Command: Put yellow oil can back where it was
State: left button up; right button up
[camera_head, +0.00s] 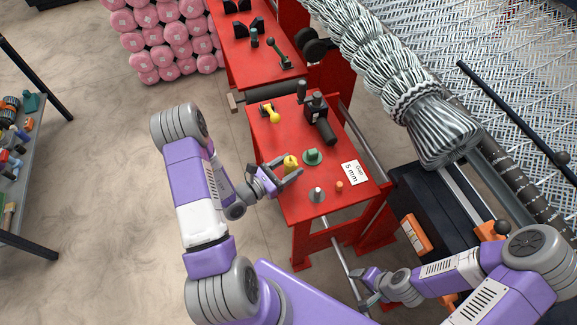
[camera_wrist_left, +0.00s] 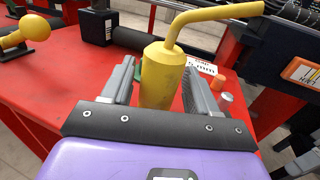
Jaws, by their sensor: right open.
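The yellow oil can (camera_head: 290,162) stands upright on the near red table, close to its left edge. In the left wrist view the can (camera_wrist_left: 162,78) shows its cylindrical body and bent spout, which points up and right. My left gripper (camera_head: 287,172) is at the can, with one finger on each side of it. The jaws (camera_wrist_left: 160,85) look spread, with a narrow gap at the can's left side; contact on the right is unclear. The can's base is partly hidden. My right gripper (camera_head: 362,288) is open and empty, low beside the table's front legs.
The weaving machine (camera_head: 430,120) stands at the right.

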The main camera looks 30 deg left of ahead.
pick_arm(q)
jog(key=shift+o, duration=0.7)
jog(key=shift+r, duration=0.1)
jog(key=shift+r, duration=0.15)
jog(key=p+v, duration=0.1)
jog(key=v, duration=1.1)
jog(key=shift+p, duration=0.3)
jog(key=shift+s, duration=0.1)
